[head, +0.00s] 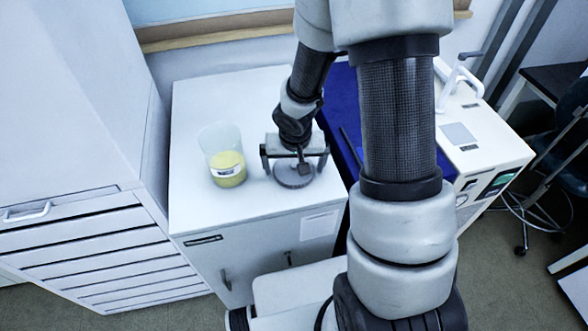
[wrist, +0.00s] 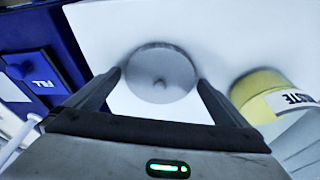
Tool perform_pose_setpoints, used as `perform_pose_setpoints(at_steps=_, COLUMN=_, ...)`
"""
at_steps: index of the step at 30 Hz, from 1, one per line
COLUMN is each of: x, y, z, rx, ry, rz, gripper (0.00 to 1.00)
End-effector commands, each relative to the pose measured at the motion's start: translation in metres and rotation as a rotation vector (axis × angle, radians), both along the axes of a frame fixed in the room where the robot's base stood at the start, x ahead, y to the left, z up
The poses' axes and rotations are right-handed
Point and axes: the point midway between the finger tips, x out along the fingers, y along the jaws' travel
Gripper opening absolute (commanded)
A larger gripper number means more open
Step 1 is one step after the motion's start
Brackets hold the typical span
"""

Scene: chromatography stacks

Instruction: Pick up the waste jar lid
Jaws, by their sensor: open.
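The waste jar lid is a round grey disc (head: 294,176) with a small knob in its middle, lying flat on the white cabinet top. It also shows in the wrist view (wrist: 160,74). My gripper (head: 294,160) is over the lid, pointing down at it. In the wrist view my gripper (wrist: 158,80) has its fingers spread on either side of the lid, with nothing clearly held. The waste jar (head: 226,166) is a clear beaker with yellow contents and a label, left of the lid. Its labelled side also shows in the wrist view (wrist: 275,98).
The white cabinet (head: 200,105) has free room behind the jar. A taller drawer cabinet (head: 80,120) stands at the left. A blue surface (head: 342,90) and a white instrument (head: 485,145) are at the right. A blue item (wrist: 33,70) lies at left in the wrist view.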

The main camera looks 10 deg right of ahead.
Motion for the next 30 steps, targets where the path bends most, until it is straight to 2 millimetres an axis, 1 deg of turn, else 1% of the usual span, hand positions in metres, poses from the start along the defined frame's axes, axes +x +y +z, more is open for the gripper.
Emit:
perform_pose_setpoints(at_steps=1, x=0.0, y=0.0, z=0.0, rx=0.0, ry=0.0, rz=0.0, gripper=1.0)
perform_pose_setpoints(at_steps=2, x=0.0, y=0.0, z=0.0, rx=0.0, ry=0.0, rz=0.0, gripper=0.97)
perform_pose_setpoints(at_steps=6, x=0.0, y=0.0, z=0.0, rx=0.0, ry=0.0, rz=0.0, gripper=0.73)
perform_pose_setpoints(at_steps=8, x=0.0, y=0.0, z=0.0, rx=0.0, ry=0.0, rz=-0.001, gripper=0.63)
perform_pose_setpoints(at_steps=17, x=0.0, y=0.0, z=0.001, rx=0.0, ry=0.0, rz=-0.001, gripper=0.63)
perform_pose_setpoints(at_steps=20, x=0.0, y=0.0, z=0.009, rx=0.001, ry=-0.001, rz=-0.003, gripper=0.63)
perform_pose_setpoints(at_steps=23, x=0.001, y=-0.001, z=0.026, rx=0.002, ry=-0.003, rz=-0.005, gripper=0.63)
perform_pose_setpoints(at_steps=27, x=0.001, y=-0.001, z=0.056, rx=0.001, ry=-0.003, rz=-0.006, gripper=0.63)
perform_pose_setpoints(at_steps=30, x=0.001, y=-0.001, z=0.075, rx=0.0, ry=-0.004, rz=-0.004, gripper=0.63)
